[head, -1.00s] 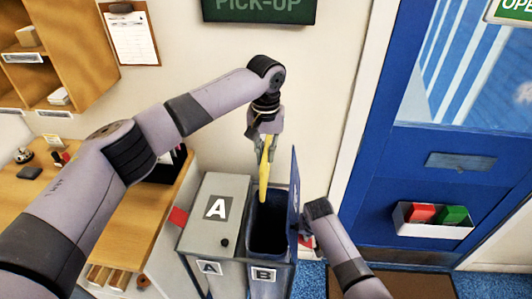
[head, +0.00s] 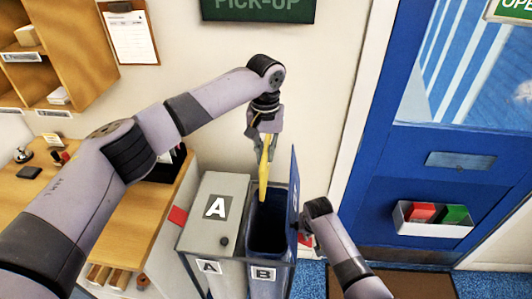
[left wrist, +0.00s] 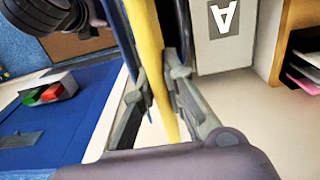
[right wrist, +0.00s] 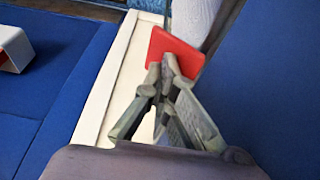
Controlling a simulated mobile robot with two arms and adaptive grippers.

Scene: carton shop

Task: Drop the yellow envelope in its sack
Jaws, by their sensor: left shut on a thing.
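The yellow envelope (head: 264,172) hangs edge-on and upright from my left gripper (head: 266,140), which is shut on it. It also shows between the fingers in the left wrist view (left wrist: 146,40). Its lower end is just above the open mouth of the dark blue sack marked B (head: 268,225). A raised blue lid (head: 294,195) stands along the right side of that opening. My right gripper (head: 304,232) is beside the lid's outer face. In the right wrist view its fingertips (right wrist: 163,70) are together, in front of a red tab (right wrist: 172,50).
A grey container with lid A (head: 208,225) stands closed just left of B. A wooden counter (head: 100,215) is further left. The blue door (head: 440,180) with a white tray (head: 434,220) is at the right. The wall is behind.

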